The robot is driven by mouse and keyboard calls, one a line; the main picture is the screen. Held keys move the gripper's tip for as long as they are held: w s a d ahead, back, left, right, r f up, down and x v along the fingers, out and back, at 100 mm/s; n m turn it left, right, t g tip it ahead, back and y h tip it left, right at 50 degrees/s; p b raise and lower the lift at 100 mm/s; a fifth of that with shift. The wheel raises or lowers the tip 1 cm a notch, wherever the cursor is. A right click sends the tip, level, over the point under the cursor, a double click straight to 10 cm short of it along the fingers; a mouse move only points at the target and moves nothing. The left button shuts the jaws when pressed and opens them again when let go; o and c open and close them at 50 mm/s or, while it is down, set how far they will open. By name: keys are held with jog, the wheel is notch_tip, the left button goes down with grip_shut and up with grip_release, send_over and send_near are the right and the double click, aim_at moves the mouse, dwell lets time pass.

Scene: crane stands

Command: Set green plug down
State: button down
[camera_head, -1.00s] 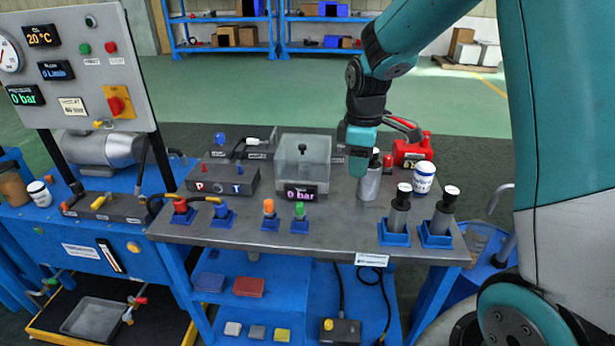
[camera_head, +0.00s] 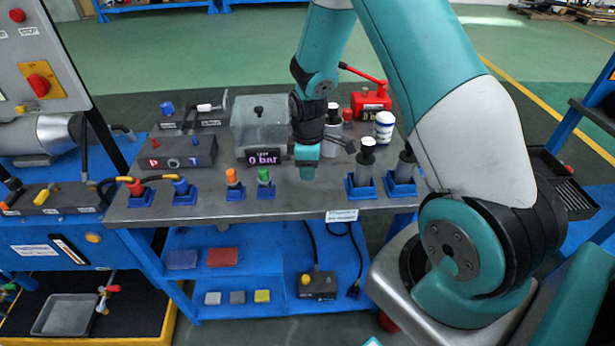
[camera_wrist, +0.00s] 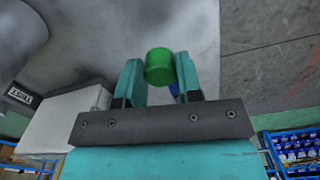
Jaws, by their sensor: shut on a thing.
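My gripper (camera_head: 308,173) points down over the grey table top, right of the blue holders and left of the pump cylinders. In the wrist view its teal fingers (camera_wrist: 159,78) are shut on a green plug (camera_wrist: 159,65), a short round green piece between the fingertips. In the head view I cannot make out the held plug. A green-topped fitting (camera_head: 264,177) stands upright in a blue holder, just left of my gripper and apart from it. The clearance below the held plug cannot be told.
An orange-topped fitting (camera_head: 231,177) stands in another blue holder further left. A clear box (camera_head: 261,125) with a 0 bar display stands behind. Black-and-silver cylinders (camera_head: 366,165) in blue holders stand close on the right. A white jar (camera_head: 384,126) and red hand pump (camera_head: 371,101) stand further back.

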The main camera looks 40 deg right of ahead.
jog(key=shift+f, duration=2)
jog(key=shift+f, duration=0.15)
jog(key=c, duration=0.8)
grip_release()
